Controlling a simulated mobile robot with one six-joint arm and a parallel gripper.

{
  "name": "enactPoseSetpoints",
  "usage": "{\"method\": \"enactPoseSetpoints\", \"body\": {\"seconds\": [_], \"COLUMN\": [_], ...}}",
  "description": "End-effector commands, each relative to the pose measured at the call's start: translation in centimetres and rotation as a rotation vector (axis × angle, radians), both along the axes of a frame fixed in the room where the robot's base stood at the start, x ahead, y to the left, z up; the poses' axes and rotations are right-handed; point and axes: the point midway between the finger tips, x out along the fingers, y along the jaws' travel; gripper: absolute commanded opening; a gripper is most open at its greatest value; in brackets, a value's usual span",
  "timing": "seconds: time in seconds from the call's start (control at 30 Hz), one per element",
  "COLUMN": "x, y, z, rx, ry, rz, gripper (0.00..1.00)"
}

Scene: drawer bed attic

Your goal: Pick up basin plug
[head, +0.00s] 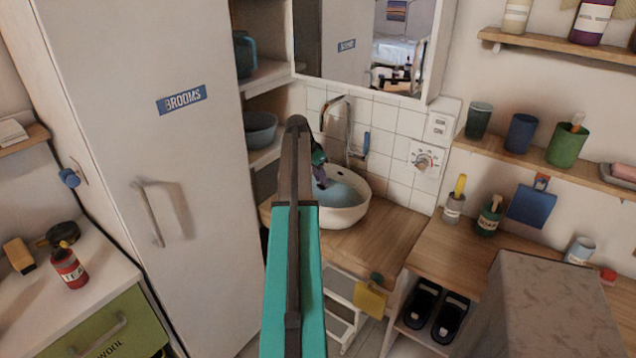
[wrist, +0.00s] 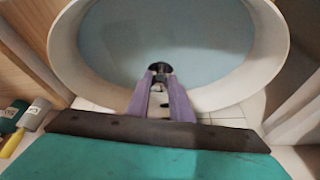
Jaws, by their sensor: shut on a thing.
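My gripper (wrist: 160,95) is shut on the basin plug (wrist: 159,68), a small dark piece between the purple fingertips in the wrist view. The basin (wrist: 268,40) is a cream round bowl with a pale blue inside, and the plug shows against that inside. In the head view the basin (head: 345,217) stands on a wooden counter, and my gripper (head: 323,180) is at its left part, over the bowl. My arm hides part of the basin's left side there. I cannot tell whether the plug touches the basin.
A tap (head: 338,120) rises behind the basin. A tall cupboard (head: 110,130) marked BROOMS stands left. A shelf with cups (head: 520,133) is on the right wall. A yellow cloth (head: 370,300) hangs at the counter's front. Shoes (head: 435,312) sit on a low shelf.

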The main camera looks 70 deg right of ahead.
Motion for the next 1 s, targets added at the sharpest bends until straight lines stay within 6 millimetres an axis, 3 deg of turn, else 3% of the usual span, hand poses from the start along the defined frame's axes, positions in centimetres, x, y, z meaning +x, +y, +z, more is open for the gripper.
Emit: {"method": "enactPoseSetpoints", "body": {"seconds": [0.6, 1.0], "x": [0.0, 0.0], "y": [0.0, 0.0], "z": [0.1, 1.3], "rx": [-0.001, -0.001], "ry": [0.000, 0.000], "rz": [0.000, 0.000], "gripper": [0.00, 0.00]}}
